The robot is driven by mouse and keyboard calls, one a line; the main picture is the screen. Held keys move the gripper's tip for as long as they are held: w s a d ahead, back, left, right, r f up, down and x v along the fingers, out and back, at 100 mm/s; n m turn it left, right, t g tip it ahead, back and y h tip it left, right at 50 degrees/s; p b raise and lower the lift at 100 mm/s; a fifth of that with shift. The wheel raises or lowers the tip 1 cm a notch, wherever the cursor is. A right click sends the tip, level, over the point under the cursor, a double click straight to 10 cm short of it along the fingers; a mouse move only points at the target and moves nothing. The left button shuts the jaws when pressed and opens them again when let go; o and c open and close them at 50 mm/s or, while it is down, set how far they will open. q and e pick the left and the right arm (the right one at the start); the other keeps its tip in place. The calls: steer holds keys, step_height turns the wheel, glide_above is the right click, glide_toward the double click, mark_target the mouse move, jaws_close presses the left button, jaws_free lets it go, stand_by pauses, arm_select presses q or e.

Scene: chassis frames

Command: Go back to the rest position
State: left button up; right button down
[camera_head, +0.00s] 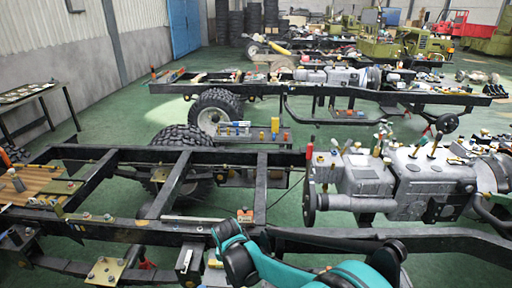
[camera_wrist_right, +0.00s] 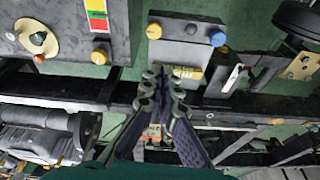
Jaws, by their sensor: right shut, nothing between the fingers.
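My right arm, teal and black, comes in at the bottom of the head view and reaches over the near rail of the front chassis frame (camera_head: 150,228). Its gripper cannot be made out clearly in that view. In the right wrist view the right gripper (camera_wrist_right: 165,78) shows its grey fingers drawn together at the tips, with nothing held between them. The fingers are in front of a dark chassis rail and a grey box with coloured knobs (camera_wrist_right: 187,52). My left gripper is not in view.
A grey engine block (camera_head: 390,180) with upright tools sits on the front frame, right of my arm. A second chassis (camera_head: 270,90) stands behind it. Boards with parts (camera_head: 35,185) lie at the left. A side table (camera_head: 28,92) stands by the wall. Green floor (camera_head: 110,115) is open between.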

steer(key=s+d+r+n+t, duration=0.1)
steer(key=s+d+r, duration=0.3)
steer(key=d+r, duration=0.3)
steer(key=s+d+r+t, duration=0.1)
steer(key=s+d+r, duration=0.35)
steer(key=d, duration=0.45)
steer(key=s+d+t, duration=0.2)
steer(key=s+d, duration=0.7)
steer(key=s, duration=0.1)
steer(key=shift+s+d+r+n, duration=0.15)
steer(key=shift+d+r+n, duration=0.15)
steer(key=shift+r+n, duration=0.1)
